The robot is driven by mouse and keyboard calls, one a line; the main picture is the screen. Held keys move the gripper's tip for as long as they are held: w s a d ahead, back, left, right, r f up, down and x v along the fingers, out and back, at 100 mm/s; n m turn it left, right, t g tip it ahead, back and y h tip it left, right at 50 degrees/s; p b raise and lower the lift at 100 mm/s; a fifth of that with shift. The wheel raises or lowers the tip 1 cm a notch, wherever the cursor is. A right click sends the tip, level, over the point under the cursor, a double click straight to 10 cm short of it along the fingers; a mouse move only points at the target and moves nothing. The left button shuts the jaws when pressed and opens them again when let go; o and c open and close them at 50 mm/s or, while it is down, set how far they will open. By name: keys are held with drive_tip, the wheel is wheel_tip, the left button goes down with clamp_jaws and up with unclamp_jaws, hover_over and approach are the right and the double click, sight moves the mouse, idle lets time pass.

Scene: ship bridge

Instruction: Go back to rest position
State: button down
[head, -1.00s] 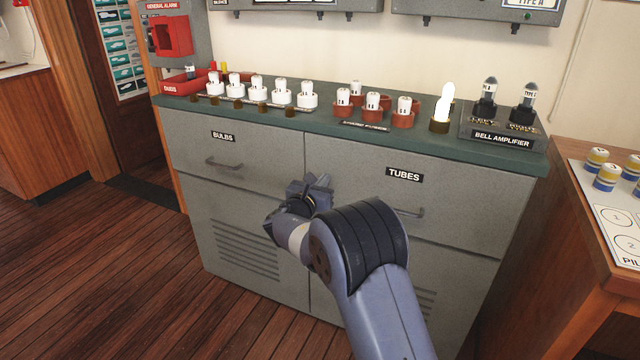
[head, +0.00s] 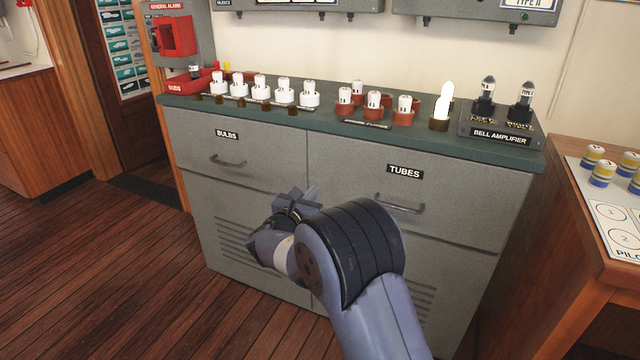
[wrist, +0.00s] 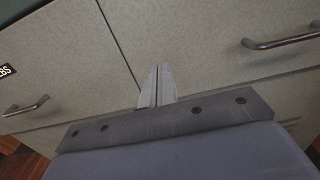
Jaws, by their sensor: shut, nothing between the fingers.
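My gripper (head: 300,199) is in front of the grey cabinet (head: 255,190), at about the height of the lower edge of its drawers. In the wrist view the two fingers of my gripper (wrist: 157,84) are together with nothing between them. They point at the cabinet front near the seam between the left and right drawers. I cannot tell how far they are from it. My arm reaches up from the bottom of the head view.
The BULBS drawer (head: 225,150) and TUBES drawer (head: 400,195) look closed. The green countertop (head: 330,133) holds white and red sockets with bulbs, a lit bulb (head: 442,104) and the bell amplifier (head: 500,132). A wooden table (head: 590,225) stands at right. The wooden floor (head: 110,260) at left is clear.

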sight(329, 173)
drive_tip(key=v, duration=0.6)
drive_tip(key=shift+p, duration=0.3)
drive_tip(key=b+x, duration=0.1)
drive_tip(key=x, duration=1.3)
